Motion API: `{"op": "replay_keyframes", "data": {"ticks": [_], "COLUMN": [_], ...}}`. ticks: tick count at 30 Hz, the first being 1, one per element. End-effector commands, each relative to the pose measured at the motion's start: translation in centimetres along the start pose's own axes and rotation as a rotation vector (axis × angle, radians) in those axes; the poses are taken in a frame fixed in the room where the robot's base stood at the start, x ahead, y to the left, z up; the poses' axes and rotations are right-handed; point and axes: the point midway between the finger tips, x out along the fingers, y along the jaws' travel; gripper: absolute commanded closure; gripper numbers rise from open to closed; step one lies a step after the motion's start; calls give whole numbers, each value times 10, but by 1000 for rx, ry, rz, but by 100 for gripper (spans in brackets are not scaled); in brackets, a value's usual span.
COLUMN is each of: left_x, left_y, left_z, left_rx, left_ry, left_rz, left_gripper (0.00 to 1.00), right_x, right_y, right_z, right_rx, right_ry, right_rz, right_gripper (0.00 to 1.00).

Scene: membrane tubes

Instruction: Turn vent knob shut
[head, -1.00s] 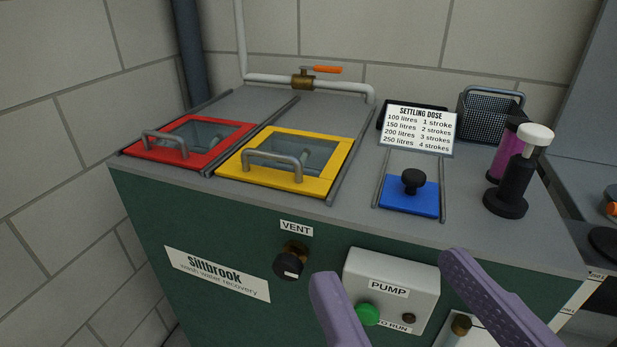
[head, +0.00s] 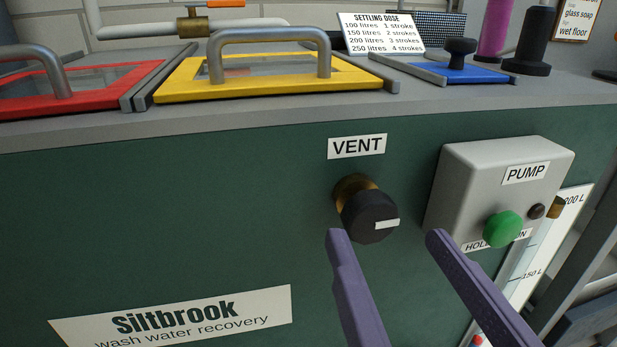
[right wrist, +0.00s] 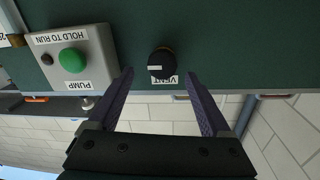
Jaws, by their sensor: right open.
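The vent knob (head: 368,214) is a round black knob with a white mark, on a brass stem under the VENT label (head: 357,146) on the green front panel. Its white mark points to the right in the head view. My right gripper (head: 384,236) is open and empty. Its purple fingers reach toward the knob from below, one tip to each side in the picture, and do not appear to touch it. In the right wrist view the knob (right wrist: 161,63) lies ahead, between the lines of the two open fingers (right wrist: 160,80). My left gripper is not in view.
The grey pump box (head: 470,190) with a green button (head: 503,229) sits close to the right of the knob. Above is the worktop edge (head: 260,110) with a yellow-framed hatch (head: 170,90), a red-framed hatch (head: 20,103) and a blue slide (head: 440,74). The panel left of the knob is clear.

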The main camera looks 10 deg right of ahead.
Motion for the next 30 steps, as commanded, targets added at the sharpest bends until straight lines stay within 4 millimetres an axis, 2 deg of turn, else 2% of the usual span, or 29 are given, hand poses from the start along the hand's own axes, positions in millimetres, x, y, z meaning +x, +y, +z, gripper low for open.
{"op": "replay_keyframes", "data": {"ticks": [3,9,19,30], "left_x": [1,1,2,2], "left_y": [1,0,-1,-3], "left_z": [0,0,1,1], "left_rx": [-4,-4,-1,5], "left_ry": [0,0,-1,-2], "left_rz": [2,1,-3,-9], "left_gripper": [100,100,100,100], "right_x": [23,45,50,49], "right_y": [0,0,0,0], "right_z": [-1,0,0,0], "right_rx": [1,1,1,0], "right_ry": [4,1,-1,0], "right_rz": [0,-1,-1,-1], "right_gripper": [18,18,18,59]}}
